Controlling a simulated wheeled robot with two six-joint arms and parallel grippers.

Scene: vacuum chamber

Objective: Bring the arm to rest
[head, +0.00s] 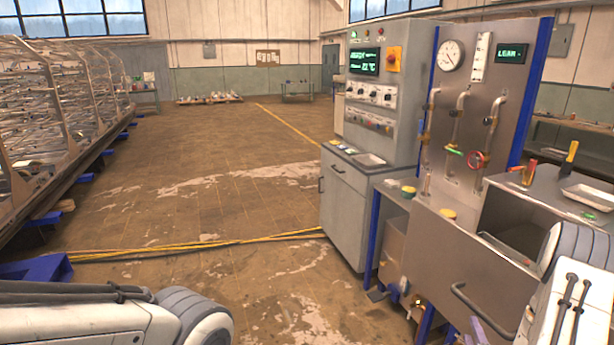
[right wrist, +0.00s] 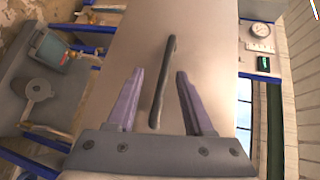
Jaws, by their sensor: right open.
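My right arm (head: 572,295) comes in at the lower right of the head view. Its purple fingers show in part at the bottom edge, near the dark bar handle (head: 485,312) on the steel chamber front (head: 440,255). In the right wrist view my right gripper (right wrist: 160,76) is open, with its two purple fingers apart. The dark handle (right wrist: 163,80) appears between them against the bare metal panel (right wrist: 200,40); I cannot tell how deep it sits, and nothing is visibly clamped. My left arm (head: 120,318) shows at the lower left, its gripper out of view.
A grey control cabinet (head: 345,210) stands left of the chamber bench. Yellow cables (head: 190,246) cross the floor. A wire-frame rack (head: 60,110) stands at left; the middle floor is open.

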